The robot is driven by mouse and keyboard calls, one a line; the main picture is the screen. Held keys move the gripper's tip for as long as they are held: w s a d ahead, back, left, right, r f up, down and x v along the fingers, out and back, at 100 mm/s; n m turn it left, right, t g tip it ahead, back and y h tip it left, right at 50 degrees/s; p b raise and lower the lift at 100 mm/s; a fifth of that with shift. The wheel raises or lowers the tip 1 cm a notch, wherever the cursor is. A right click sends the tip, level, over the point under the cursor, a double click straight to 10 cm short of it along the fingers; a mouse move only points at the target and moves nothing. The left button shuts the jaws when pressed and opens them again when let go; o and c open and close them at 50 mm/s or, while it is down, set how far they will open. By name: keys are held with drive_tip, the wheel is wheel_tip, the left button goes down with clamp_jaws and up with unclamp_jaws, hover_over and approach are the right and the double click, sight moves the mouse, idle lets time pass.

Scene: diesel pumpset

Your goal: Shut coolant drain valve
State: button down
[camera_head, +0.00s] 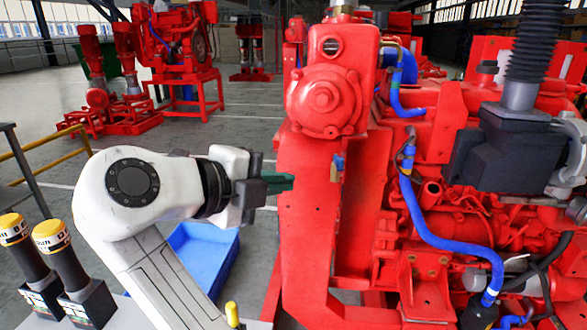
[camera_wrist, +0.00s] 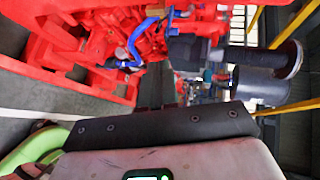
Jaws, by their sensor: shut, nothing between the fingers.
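The red pumpset (camera_head: 320,215) fills the right half of the head view. A small fitting with a blue handle (camera_head: 338,161) sits on its front face, below the round red housing; it may be the coolant drain valve, but I cannot tell for sure. Another blue-handled fitting (camera_head: 408,150) sits at the top of a blue hose, further right. My gripper (camera_head: 291,182) is shut and empty, its dark green fingers pointing right. In the picture it lies left of and slightly below the small fitting, and appears apart from it. In the wrist view I cannot make out the fitting.
Blue hoses (camera_head: 440,240) run along the pumpset's side, by a black box with a ribbed bellows (camera_head: 535,45). A blue tray (camera_head: 205,262) lies on the floor behind my arm. A yellow rail (camera_head: 45,150) stands at left. More red pumpsets (camera_head: 180,50) stand behind, with open grey floor between.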

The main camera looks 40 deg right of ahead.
sight(338, 165)
drive_tip(key=shift+w+a+r+m, duration=0.3)
drive_tip(key=shift+a+r+m, duration=0.3)
drive_tip(key=shift+r, duration=0.1)
drive_tip(key=x, duration=0.4)
drive_tip(key=r+p+x, duration=0.1)
drive_tip(key=x, duration=0.9)
drive_tip(key=shift+s+d+r+p, duration=0.1)
drive_tip(key=shift+d+r+p, duration=0.15)
drive_tip(key=shift+p, duration=0.1)
